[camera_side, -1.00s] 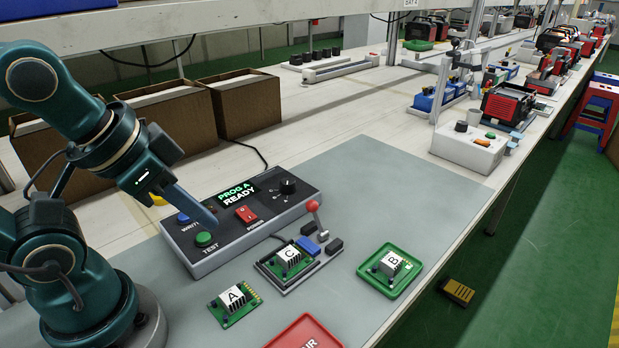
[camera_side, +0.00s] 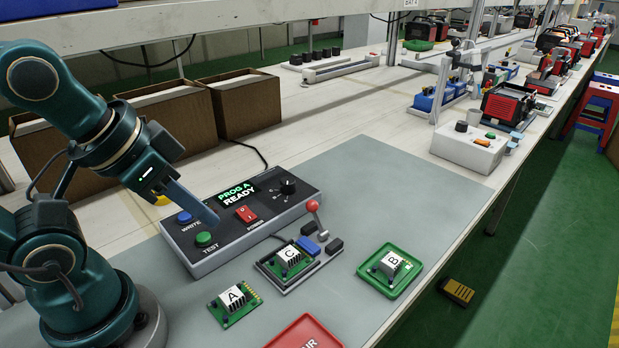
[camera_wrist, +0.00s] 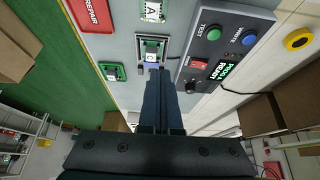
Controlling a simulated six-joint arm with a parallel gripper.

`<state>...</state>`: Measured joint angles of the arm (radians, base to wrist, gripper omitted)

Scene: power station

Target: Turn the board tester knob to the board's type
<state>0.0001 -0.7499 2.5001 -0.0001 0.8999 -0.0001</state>
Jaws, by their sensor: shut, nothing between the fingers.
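The board tester (camera_side: 240,218) is a dark grey box with a display reading "PROG A READY", a blue WRITE button, a green TEST button, a red POWER switch and a black knob (camera_side: 288,186) at its right end. Board C (camera_side: 290,262) sits in the fixture with the red-tipped lever in front of the tester. Board A (camera_side: 234,300) lies on the mat, and board B (camera_side: 391,264) is in a green tray. My gripper (camera_side: 212,219) is shut and empty, above the tester's left part near the TEST button. In the wrist view, its fingers (camera_wrist: 157,75) partly cover the fixture area.
A red tray (camera_side: 305,334), marked REPAIR in the wrist view, lies at the front edge. Brown boxes (camera_side: 245,105) stand behind the tester. The mat (camera_side: 420,190) right of the tester is clear.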

